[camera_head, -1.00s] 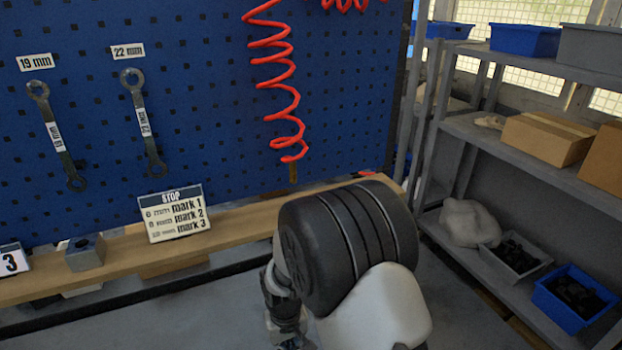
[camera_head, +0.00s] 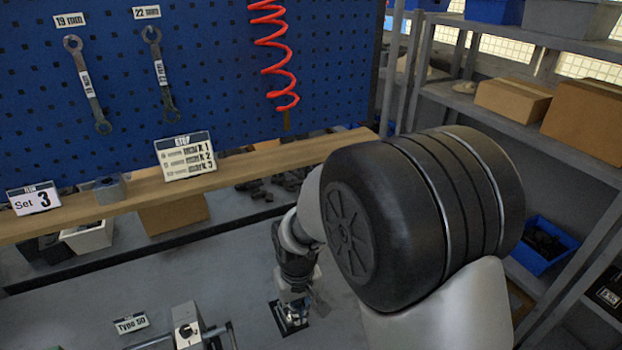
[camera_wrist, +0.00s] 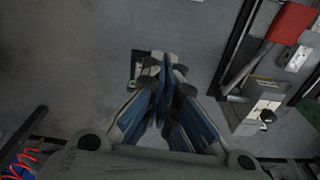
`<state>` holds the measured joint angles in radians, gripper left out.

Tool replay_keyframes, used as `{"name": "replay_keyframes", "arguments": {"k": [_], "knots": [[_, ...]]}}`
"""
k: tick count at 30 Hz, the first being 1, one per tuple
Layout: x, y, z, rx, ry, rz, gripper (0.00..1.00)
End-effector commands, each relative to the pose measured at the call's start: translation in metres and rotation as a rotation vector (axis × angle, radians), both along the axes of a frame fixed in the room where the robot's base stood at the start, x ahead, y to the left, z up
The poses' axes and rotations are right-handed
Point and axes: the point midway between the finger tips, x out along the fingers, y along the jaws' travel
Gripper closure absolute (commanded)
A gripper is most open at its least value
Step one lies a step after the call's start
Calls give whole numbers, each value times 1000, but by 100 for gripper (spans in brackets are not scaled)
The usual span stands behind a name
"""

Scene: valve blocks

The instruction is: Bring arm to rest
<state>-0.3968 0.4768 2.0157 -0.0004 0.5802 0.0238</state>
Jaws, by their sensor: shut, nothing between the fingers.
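My arm reaches forward over the grey bench (camera_head: 110,280) in the head view, with its large black joint and pale link filling the right of the picture. My gripper (camera_head: 291,320) points down near the bench at the lower middle, small and partly unclear there. In the wrist view my gripper (camera_wrist: 166,62) has its blue-sided fingers drawn together at the tips, with nothing between them. A small dark and white item (camera_wrist: 138,66) lies beside the fingertips; I cannot tell whether they touch it.
A valve block (camera_head: 187,326) with metal rods stands by a "Type 50" label (camera_head: 131,323). The wrist view shows a red-ended thing (camera_wrist: 291,22) and a grey block (camera_wrist: 262,98) at right. A wooden ledge (camera_head: 240,168), blue pegboard (camera_head: 200,85) and shelves (camera_head: 480,112) stand behind.

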Motion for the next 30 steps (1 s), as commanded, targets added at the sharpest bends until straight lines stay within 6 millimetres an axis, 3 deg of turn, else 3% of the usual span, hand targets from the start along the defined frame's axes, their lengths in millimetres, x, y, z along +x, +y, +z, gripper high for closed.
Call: {"name": "replay_keyframes", "arguments": {"k": [8, 15, 24, 30], "knots": [[-25, -57, 76, 32, -94, -102, 100], [-86, -116, 127, 52, -193, -216, 100], [-169, -161, 139, 59, -304, -337, 100], [-193, -170, 136, 58, -335, -370, 100]]}}
